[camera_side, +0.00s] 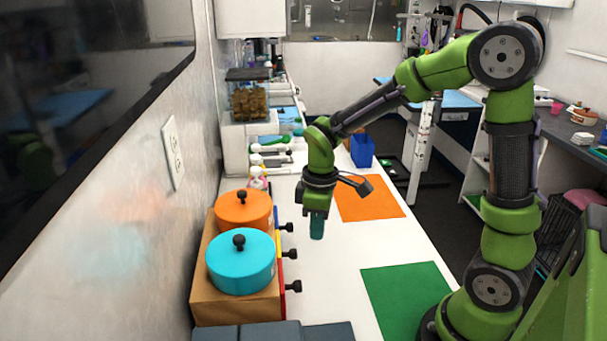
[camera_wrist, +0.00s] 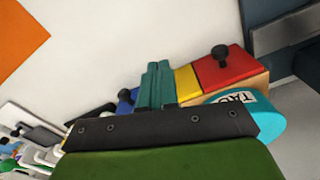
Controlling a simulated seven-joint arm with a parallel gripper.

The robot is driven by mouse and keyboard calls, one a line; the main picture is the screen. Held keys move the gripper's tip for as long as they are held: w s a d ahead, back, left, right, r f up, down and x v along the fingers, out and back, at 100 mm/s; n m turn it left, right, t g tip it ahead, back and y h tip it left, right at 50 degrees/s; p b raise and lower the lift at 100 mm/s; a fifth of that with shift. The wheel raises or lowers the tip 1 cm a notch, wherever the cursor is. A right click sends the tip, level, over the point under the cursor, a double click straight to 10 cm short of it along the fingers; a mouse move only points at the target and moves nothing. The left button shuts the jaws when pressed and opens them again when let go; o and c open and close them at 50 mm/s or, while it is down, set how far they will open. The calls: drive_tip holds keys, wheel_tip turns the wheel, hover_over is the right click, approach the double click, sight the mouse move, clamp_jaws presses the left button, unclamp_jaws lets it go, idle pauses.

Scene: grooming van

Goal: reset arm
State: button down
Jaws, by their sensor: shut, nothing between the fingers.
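My green arm reaches over the white counter, and my gripper (camera_side: 317,227) points down to the right of the wooden drawer box. The gripper is shut and holds nothing. In the wrist view my gripper's teal fingers (camera_wrist: 157,84) are together, in front of the box's coloured drawer fronts. The box (camera_side: 235,311) carries an orange lidded pot (camera_side: 243,213) and a turquoise lidded pot (camera_side: 240,268), both with black knobs. Several black drawer knobs stick out on its right side. A red drawer front (camera_wrist: 225,72) and a yellow one (camera_wrist: 189,84) show in the wrist view.
An orange mat (camera_side: 370,199) and a green mat (camera_side: 405,295) lie flat on the counter. A blue bin (camera_side: 362,151) and several bottles stand farther back. Grey blocks (camera_side: 270,332) sit at the near edge. The counter between box and mats is clear.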

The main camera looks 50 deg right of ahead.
drive_tip(key=s+a+r+m+t+y, duration=0.1)
drive_tip(key=s+a+r+m+t, duration=0.2)
drive_tip(key=s+r+m+t, duration=0.4)
drive_tip(key=s+r+m, duration=0.2)
drive_tip(key=s+r, duration=0.1)
drive_tip(key=r, duration=0.3)
drive_tip(key=shift+a+r+m+y, duration=0.2)
drive_tip(key=shift+m+y, duration=0.1)
